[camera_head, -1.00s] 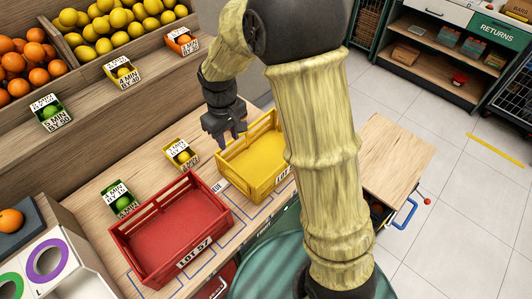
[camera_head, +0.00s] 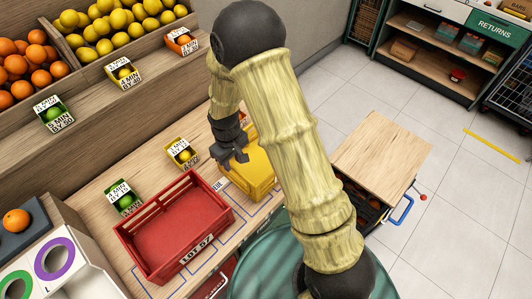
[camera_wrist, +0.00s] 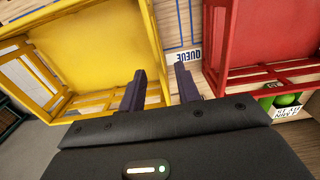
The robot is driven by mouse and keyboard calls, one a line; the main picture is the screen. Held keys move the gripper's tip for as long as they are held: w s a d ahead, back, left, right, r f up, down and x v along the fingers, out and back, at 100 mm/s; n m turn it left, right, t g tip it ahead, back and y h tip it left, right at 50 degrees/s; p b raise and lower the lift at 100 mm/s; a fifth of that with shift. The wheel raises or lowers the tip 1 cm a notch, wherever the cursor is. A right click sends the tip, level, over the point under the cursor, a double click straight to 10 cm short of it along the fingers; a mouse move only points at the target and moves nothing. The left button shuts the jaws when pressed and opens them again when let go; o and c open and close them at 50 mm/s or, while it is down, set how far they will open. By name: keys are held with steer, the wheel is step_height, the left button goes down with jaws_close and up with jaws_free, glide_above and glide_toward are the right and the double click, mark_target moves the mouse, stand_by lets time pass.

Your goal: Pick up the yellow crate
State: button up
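The yellow crate (camera_head: 252,179) stands on the wooden counter, right of the red crate, with its right part hidden behind my arm. In the wrist view the yellow crate (camera_wrist: 90,42) fills the upper left. My gripper (camera_head: 232,161) is at the crate's far left side in the head view. In the wrist view my gripper (camera_wrist: 161,72) is open. One finger overlaps the crate's inner side and the other lies over the gap toward the red crate, with the crate's side wall between them. I cannot tell whether either finger touches the wall.
The red crate (camera_head: 228,212), empty, stands close by on the left. Small labelled boxes with a lemon (camera_head: 183,152) and limes (camera_head: 124,200) sit behind the crates. Fruit bins line the back. A wooden-topped cart (camera_head: 385,155) stands at the right, with open floor beyond.

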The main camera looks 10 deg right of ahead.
mark_target(234, 169)
steer(key=shift+f, duration=0.3)
steer(key=shift+s+d+f, duration=0.1)
steer(key=shift+f, duration=0.1)
steer(key=shift+d+f+p, duration=0.1)
steer(key=shift+f+p, duration=0.45)
steer(key=shift+p, duration=0.05)
steer(key=shift+f+p, duration=0.8)
steer(key=shift+f, duration=1.15)
steer(key=shift+w, duration=0.2)
jaws_close()
